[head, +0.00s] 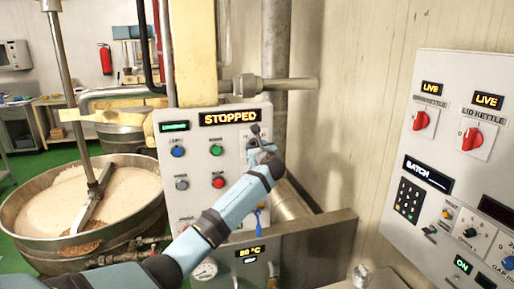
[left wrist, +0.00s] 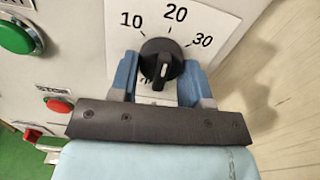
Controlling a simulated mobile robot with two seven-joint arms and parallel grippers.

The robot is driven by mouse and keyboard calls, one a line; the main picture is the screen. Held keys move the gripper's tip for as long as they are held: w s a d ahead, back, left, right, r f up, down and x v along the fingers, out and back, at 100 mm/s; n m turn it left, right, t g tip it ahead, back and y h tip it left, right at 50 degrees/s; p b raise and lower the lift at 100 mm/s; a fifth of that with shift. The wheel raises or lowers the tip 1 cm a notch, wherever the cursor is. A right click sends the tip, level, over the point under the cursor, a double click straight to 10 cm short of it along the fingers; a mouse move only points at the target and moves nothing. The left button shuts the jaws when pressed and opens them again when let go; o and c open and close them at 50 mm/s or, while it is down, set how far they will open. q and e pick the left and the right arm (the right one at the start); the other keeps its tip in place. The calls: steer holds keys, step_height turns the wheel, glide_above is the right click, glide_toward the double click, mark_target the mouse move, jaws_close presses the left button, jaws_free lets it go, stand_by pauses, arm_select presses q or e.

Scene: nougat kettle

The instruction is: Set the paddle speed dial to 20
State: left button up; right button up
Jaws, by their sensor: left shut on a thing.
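The paddle speed dial (left wrist: 161,62) is a black round knob on a white plate marked 10, 20 and 30. Its white line shows on the lower part of the knob, on the side away from the 20 mark (left wrist: 175,14). My left gripper (left wrist: 160,76) is shut on the knob, with one blue finger on each side. In the head view my left gripper (head: 259,146) is at the right side of the kettle's control panel (head: 198,150) and mostly hides the dial. The panel display (head: 229,117) reads STOPPED. My right gripper is not in view.
A green button (left wrist: 14,38) and a red stop button (left wrist: 57,105) sit left of the dial. A kettle (head: 75,215) of pale mix stands left of the panel. A second control panel (head: 455,150) is on the right. A grey pipe (head: 274,60) rises behind.

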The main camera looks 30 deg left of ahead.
arm_select(q)
steer(key=shift+m, duration=0.6)
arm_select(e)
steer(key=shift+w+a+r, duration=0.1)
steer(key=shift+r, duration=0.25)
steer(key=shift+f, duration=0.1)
arm_select(q)
steer(key=o, duration=0.9)
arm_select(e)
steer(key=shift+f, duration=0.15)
arm_select(q)
steer(key=shift+d, duration=0.1)
steer(key=shift+b+v, duration=1.55)
steer(key=shift+v, duration=5.35)
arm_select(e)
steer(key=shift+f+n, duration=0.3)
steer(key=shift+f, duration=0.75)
